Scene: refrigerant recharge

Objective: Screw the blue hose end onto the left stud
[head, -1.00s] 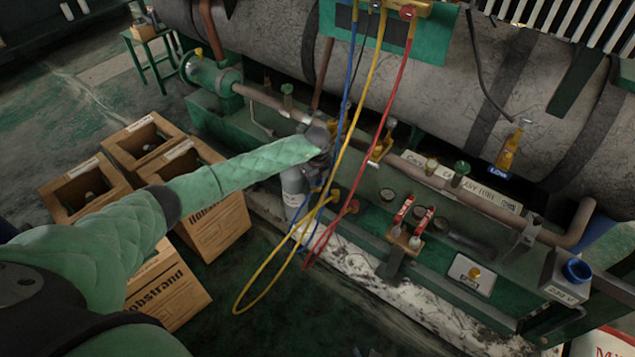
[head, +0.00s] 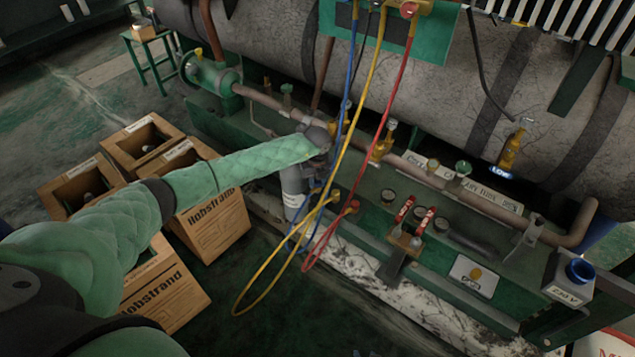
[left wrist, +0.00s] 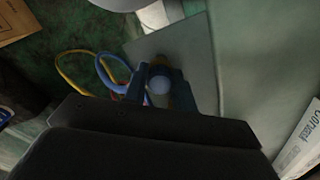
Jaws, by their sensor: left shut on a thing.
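The blue hose (head: 352,60) hangs from the manifold down to that spot. My right gripper is not in view.
The yellow hose (head: 262,297) and red hose (head: 398,90) hang close by, their ends parked on the green frame. A grey cylinder (head: 292,182) stands below my wrist. Cardboard boxes (head: 215,225) stand at left. A large grey tank (head: 440,80) lies behind.

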